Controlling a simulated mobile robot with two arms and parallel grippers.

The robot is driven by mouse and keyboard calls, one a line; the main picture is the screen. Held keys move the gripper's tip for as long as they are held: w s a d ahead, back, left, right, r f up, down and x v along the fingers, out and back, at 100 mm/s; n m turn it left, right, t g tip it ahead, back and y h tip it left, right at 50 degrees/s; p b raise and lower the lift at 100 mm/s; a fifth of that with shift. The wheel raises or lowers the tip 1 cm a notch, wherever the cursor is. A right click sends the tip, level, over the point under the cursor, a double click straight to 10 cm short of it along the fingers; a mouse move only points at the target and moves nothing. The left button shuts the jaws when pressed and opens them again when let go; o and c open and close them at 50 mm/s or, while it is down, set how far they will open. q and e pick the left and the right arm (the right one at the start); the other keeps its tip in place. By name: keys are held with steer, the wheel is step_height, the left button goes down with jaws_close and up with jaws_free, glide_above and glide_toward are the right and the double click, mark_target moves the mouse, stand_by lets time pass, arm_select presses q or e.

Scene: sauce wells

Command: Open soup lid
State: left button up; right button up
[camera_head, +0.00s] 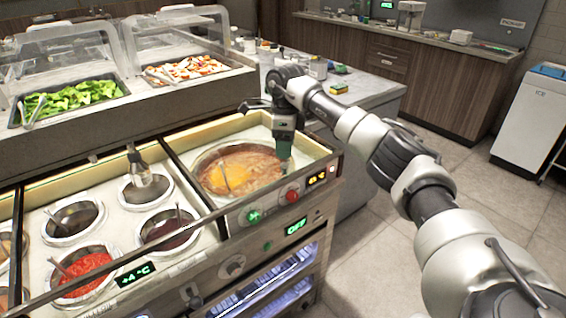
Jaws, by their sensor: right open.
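The soup well (205,160) is a round metal pot set in the right compartment of the counter. Orange-brown soup (240,170) with a yellow patch shows in it, with a thin handle-like piece standing at its left. I cannot tell whether a clear lid lies over the soup. My right gripper (285,160) points down at the well's right rim, open, with nothing visible in it. Its fingertips are small and partly seen edge-on, so I cannot tell whether they touch anything. My left gripper is not in view.
Several sauce wells with spoons, one of red sauce (86,272), lie left of the soup. Behind are trays of green leaves (70,98) and sliced food (190,68) under clear covers. A white ICE bin (530,125) stands far right. The floor between is clear.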

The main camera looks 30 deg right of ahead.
mark_target(284, 164)
step_height(284, 164, down, 4)
steer(key=shift+w+a+r, duration=0.1)
steer(key=shift+r, duration=0.1)
steer(key=shift+f, duration=0.85)
steer(key=shift+a+f, duration=0.1)
steer(key=shift+f, duration=0.2)
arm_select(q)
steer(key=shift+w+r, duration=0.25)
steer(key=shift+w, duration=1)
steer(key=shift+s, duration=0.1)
arm_select(e)
steer(key=shift+c, duration=1.7)
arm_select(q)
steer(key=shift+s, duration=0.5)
arm_select(e)
jaws_close()
